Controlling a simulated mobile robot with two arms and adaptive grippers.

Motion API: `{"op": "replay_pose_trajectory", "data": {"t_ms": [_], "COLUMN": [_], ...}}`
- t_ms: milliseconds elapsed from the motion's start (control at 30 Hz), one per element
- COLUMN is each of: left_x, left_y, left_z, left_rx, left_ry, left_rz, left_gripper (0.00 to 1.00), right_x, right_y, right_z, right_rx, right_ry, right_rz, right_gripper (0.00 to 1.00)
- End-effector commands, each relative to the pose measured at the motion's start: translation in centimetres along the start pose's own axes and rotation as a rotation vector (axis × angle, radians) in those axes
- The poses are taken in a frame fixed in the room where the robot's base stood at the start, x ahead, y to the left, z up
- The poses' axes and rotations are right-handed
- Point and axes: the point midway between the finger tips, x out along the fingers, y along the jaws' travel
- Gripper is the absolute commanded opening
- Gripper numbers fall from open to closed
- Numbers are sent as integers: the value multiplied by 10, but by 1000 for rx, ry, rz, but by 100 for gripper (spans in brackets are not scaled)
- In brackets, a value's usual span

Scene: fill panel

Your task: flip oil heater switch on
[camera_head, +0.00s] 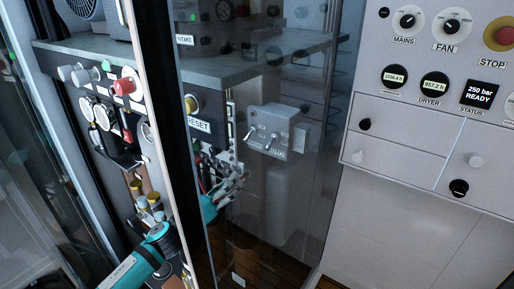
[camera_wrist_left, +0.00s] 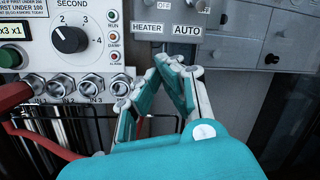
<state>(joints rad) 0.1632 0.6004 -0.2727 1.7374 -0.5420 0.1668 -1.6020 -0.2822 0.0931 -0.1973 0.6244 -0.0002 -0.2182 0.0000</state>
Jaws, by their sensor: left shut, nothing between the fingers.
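The grey heater switch box (camera_head: 277,128) shows behind a clear panel in the head view, with small toggle levers (camera_head: 270,141) on its front. In the left wrist view the lower part of the box carries a HEATER label (camera_wrist_left: 147,28), an AUTO label (camera_wrist_left: 187,30) and an OFF mark above. My left gripper (camera_head: 238,180) is below and left of the box in the head view. In the left wrist view its fingertips (camera_wrist_left: 178,66) are together and empty, just below the labels. Any contact with the box cannot be told. My right gripper is not in view.
A panel with a black SECOND dial (camera_wrist_left: 70,39) and several round metal ports stands left of the fingers. A red cable (camera_wrist_left: 35,138) runs below it. The clear panel's dark edge (camera_head: 182,150) stands near my left arm. A white control panel (camera_head: 430,100) is at right.

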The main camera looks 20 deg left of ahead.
Motion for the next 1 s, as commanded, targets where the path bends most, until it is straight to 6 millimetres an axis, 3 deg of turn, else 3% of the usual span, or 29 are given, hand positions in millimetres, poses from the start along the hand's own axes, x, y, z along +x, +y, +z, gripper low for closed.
{"op": "replay_pose_trajectory", "data": {"t_ms": [367, 567, 900, 1000], "left_x": [4, 31, 104, 96], "left_y": [0, -2, -2, -1], "left_z": [1, 4, 4, 22], "left_rx": [0, -2, -3, 1], "left_ry": [-1, -3, -2, 1], "left_rz": [0, -1, 0, 1], "left_gripper": [0, 0, 0, 0], "right_x": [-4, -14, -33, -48], "right_y": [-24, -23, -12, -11], "right_z": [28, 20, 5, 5], "right_rx": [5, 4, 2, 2], "right_ry": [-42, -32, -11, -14], "right_rz": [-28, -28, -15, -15], "right_gripper": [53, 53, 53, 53]}}
